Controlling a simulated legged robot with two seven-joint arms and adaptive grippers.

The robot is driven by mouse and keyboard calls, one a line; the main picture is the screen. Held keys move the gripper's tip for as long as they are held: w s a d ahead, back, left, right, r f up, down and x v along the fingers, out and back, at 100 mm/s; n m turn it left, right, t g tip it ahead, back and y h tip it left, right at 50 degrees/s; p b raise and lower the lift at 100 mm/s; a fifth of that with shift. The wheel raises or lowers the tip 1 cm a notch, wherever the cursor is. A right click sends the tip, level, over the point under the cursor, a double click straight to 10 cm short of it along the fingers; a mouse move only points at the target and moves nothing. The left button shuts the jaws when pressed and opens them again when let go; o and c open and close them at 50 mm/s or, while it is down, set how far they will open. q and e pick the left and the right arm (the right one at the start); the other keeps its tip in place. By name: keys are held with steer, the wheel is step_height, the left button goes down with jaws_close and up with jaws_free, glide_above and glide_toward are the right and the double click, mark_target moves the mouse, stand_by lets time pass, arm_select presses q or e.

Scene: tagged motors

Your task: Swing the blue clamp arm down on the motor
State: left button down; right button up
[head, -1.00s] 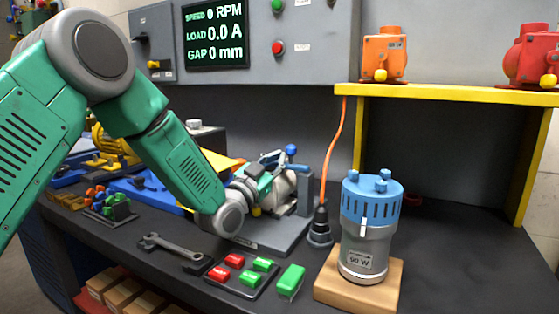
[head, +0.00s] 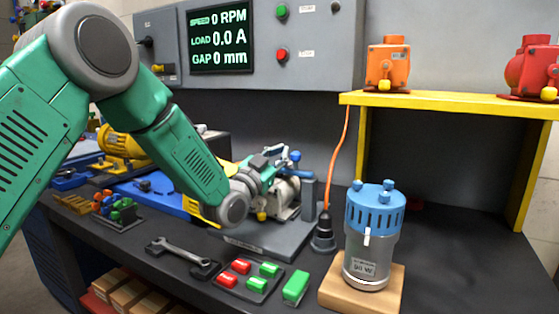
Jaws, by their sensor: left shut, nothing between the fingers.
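The motor (head: 286,196) is a silver-grey body lying in a fixture on a grey base plate (head: 262,238) on the bench. The blue clamp arm (head: 295,157), with a round blue knob, shows just above the motor. Whether it presses on the motor I cannot tell. My left gripper (head: 272,172) is shut and empty. It is beside the clamp at the motor's upper left, and its wrist hides part of the fixture. Whether its fingertips touch the clamp arm I cannot tell. My right gripper is not in view.
A blue-topped motor (head: 373,235) stands on a wooden block at the right front. A button tray (head: 247,284), a wrench (head: 184,252) and a black plug with orange cable (head: 323,230) are near the fixture. A yellow shelf (head: 450,103) carries orange and red units.

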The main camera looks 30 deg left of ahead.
arm_select(q)
steer(key=d+v, duration=0.1)
steer(key=v, duration=0.9)
steer(key=shift+s+d+r, duration=0.15)
steer(key=shift+d+r, duration=0.05)
steer(key=shift+d, duration=0.1)
